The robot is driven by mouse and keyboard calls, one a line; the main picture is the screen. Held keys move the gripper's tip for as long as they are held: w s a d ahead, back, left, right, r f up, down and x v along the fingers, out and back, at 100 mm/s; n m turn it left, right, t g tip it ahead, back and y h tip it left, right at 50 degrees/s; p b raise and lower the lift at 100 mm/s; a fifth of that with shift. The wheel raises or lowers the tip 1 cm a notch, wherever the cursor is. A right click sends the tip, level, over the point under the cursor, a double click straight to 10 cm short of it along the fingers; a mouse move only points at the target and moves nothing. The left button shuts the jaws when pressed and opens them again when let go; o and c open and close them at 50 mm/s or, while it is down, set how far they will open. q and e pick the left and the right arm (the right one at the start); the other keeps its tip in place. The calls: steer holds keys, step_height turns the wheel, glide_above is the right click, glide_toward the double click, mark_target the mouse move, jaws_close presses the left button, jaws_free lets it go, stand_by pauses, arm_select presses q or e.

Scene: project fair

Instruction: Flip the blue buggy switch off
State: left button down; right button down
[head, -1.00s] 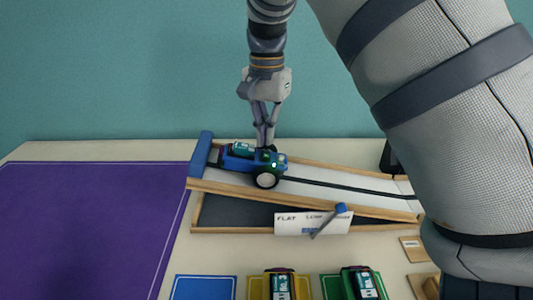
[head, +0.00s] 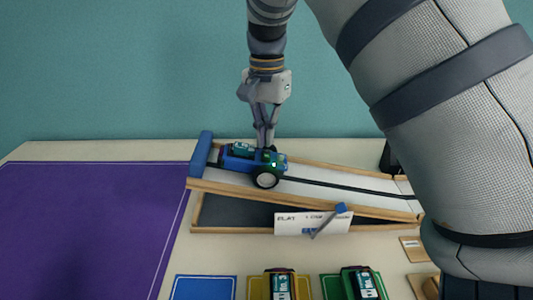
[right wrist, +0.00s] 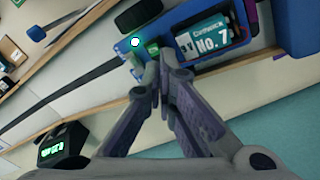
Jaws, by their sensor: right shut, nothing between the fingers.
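The blue buggy (head: 238,163) sits near the raised left end of the ramp (head: 330,190), by a blue end block (head: 201,152). A small green light glows on its right end. In the right wrist view the buggy (right wrist: 180,28) carries a label reading "No. 7", and a bright light shows beside a small green part. My right gripper (head: 266,146) points down, shut and empty, with its fingertips at the top of the buggy. In the right wrist view the fingertips (right wrist: 155,72) are close to the green part; they hide the switch, so its position cannot be told. My left gripper is out of view.
A yellow buggy (head: 280,285), a green buggy (head: 362,284) and an empty blue pad (head: 203,288) lie at the front. A purple mat (head: 85,225) fills the left.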

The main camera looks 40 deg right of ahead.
mark_target(267, 151)
steer(key=shift+s+f, duration=0.1)
steer(key=shift+f, duration=1)
stand_by(0.3)
steer(key=shift+r+p, duration=0.3)
steer(key=shift+r, duration=3.25)
